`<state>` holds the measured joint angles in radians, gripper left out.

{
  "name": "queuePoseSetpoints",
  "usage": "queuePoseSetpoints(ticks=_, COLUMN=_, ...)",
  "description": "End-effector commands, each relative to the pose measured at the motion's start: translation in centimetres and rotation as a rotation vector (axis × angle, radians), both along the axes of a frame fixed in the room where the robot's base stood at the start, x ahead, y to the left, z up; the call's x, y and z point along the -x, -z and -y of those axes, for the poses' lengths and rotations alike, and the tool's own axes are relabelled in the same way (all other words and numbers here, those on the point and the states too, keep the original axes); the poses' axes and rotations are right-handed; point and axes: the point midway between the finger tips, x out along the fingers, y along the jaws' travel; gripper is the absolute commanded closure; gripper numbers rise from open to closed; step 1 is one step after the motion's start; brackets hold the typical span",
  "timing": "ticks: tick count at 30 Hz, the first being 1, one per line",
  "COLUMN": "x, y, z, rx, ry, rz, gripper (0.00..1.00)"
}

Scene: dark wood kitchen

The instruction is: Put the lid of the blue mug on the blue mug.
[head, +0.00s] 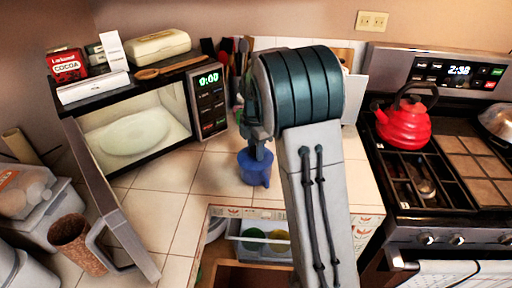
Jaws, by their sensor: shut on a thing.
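The blue mug (254,174) stands upright on the tiled counter, right of the microwave and left of my arm. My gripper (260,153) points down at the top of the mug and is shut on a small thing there. That thing appears to be the mug's lid, but it is largely hidden by the fingers and blends with the blue of the mug. I cannot tell whether the lid touches the rim or hangs just above it.
The microwave (207,100) stands open at the left, its door (110,215) swung toward me. A utensil holder is partly hidden behind my arm. An open drawer (252,268) is below the counter edge. A red kettle (404,124) stands on the stove at right.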

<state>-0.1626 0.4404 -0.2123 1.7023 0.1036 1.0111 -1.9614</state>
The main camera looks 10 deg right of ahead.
Motion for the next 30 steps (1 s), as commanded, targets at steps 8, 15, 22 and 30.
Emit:
queuePoseSetpoints(ticks=8, x=0.0, y=0.2, z=0.0, rx=-0.001, ry=0.000, rz=0.002, gripper=0.90)
queuePoseSetpoints(ticks=15, x=0.0, y=0.5, z=0.0, rx=0.000, ry=0.000, rz=0.001, gripper=0.46)
queuePoseSetpoints(ticks=22, x=0.0, y=0.4, z=0.0, rx=0.000, ry=0.000, rz=0.001, gripper=0.46)
queuePoseSetpoints(ticks=30, x=-0.1, y=-2.5, z=0.0, rx=-0.001, ry=0.000, rz=0.007, gripper=0.46)
